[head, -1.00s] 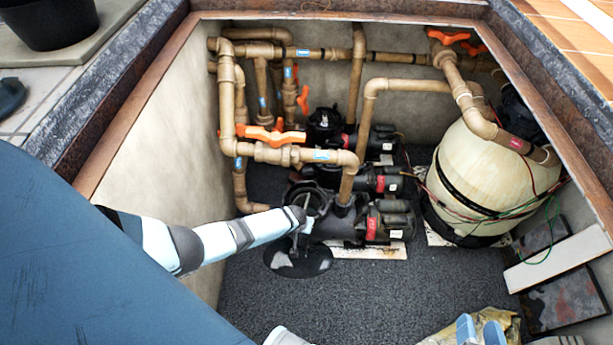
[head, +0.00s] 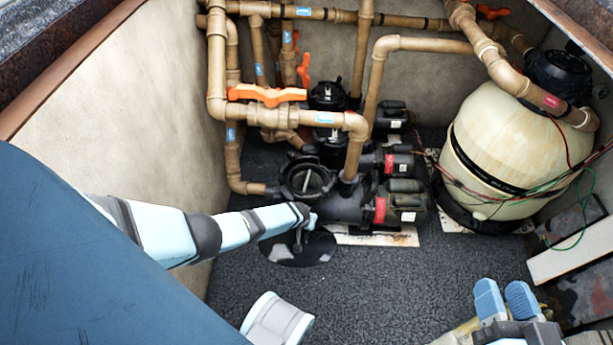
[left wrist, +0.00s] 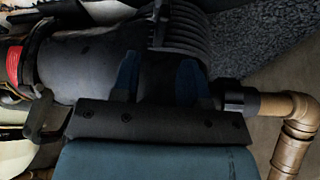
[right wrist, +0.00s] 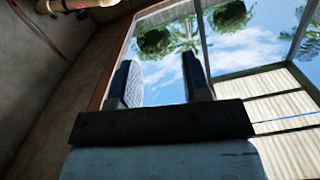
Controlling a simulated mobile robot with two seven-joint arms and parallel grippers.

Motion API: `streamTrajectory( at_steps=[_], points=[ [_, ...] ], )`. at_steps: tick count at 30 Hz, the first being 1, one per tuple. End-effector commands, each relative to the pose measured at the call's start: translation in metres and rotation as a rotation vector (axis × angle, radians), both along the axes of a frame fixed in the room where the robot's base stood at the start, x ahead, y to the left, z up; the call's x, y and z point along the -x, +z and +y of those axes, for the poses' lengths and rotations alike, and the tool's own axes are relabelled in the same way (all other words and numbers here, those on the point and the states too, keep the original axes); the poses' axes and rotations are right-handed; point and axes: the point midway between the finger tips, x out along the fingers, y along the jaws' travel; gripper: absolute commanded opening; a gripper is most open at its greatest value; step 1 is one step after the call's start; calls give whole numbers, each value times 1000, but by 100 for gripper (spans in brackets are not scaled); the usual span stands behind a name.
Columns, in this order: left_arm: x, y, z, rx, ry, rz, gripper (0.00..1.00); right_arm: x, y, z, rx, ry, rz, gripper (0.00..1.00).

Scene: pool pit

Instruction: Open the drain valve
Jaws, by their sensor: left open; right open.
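Several orange valve handles sit on the tan pipes; I cannot tell which is the drain valve. The largest handle (head: 267,95) lies level along the pipe at the left. A smaller handle (head: 304,70) stands upright behind it. Another handle (head: 492,12) is at the top right. My left gripper (left wrist: 158,72) is open beside the dark body of the front pump (left wrist: 100,55); in the head view its fingers are mostly hidden near the pump's open pot. My right gripper (head: 505,295) is open and empty at the lower right, and points at sky in the right wrist view (right wrist: 162,82).
The front pump (head: 345,205) stands below the pipes, with more pumps behind. A black disc (head: 300,252) lies on the grey floor below the left wrist. A cream filter tank (head: 500,140) with loose wires stands at the right. The front middle floor is clear.

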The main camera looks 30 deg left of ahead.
Motion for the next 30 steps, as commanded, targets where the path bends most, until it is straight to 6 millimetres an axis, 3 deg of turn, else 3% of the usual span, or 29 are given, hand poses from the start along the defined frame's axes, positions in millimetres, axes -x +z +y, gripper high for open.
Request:
streamTrajectory(
  at_steps=[1, 3, 12, 27, 30],
  points=[
    [-4, -16, 1, -1, 1, -1, 40, -2, -15, -1, 21, 8, 2, 44],
    [-8, -27, 3, -2, 1, 1, 40, -5, -22, -2, 53, 14, -11, 44],
    [-22, -59, 6, -1, -1, 0, 40, -24, -13, -14, 188, -3, -251, 44],
    [-26, -64, 8, -1, 0, 0, 40, -28, -6, -18, 229, -11, -328, 44],
    [-26, -64, 8, -1, 0, 0, 20, -28, -6, -17, 229, -10, -328, 44]
  ],
)
